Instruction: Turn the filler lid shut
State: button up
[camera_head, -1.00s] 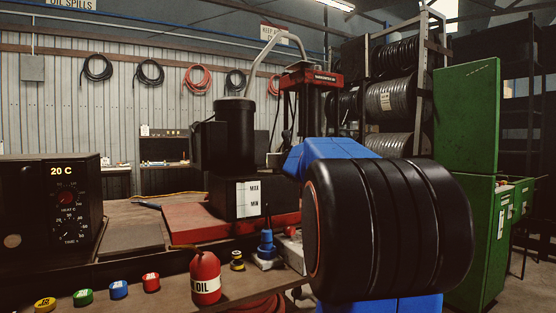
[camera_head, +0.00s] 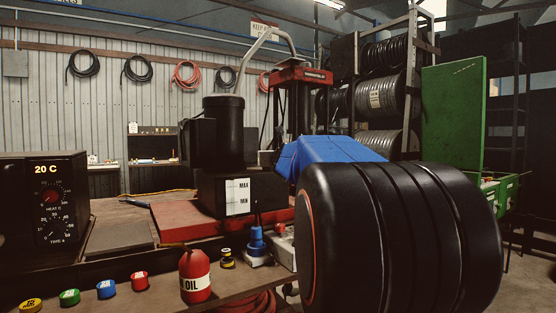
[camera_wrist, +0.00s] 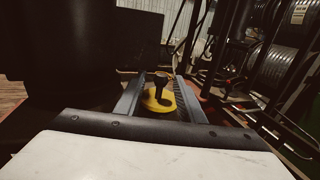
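The filler lid (camera_wrist: 158,98) is a round yellow cap with a dark upright grip, on a dark surface in the middle of the wrist view. My gripper (camera_wrist: 160,84) is open, with one grey finger on each side of the lid and a visible gap to each. I cannot tell whether the fingers are level with the grip or above it. In the head view, the black tank block (camera_head: 212,193) with a white MAX/MIN gauge stands on a red base (camera_head: 186,227). My arm hides my gripper and the lid there.
A tall black cylinder (camera_head: 223,128) stands on the block, and a dark body fills the wrist view's left. A red press (camera_head: 303,77) and hose reels (camera_head: 378,95) stand behind. A red oil bottle (camera_head: 195,277) and several coloured caps (camera_head: 107,289) line the front.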

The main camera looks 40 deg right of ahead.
jog(key=v, duration=1.3)
jog(key=shift+s, duration=0.25)
jog(key=shift+a, duration=0.1)
jog(key=s+d+n+t+y, duration=0.2)
jog(key=d+n+t+y, duration=0.1)
jog(key=d+n+y, duration=0.65)
jog(key=w+a, duration=0.1)
jog(key=w, duration=0.5)
jog(key=w+a+m+y, duration=0.1)
jog(key=w, duration=0.4)
jog(key=w+a+m, duration=0.1)
jog(key=w, duration=0.5)
jog(key=shift+w, duration=0.3)
grip_shut()
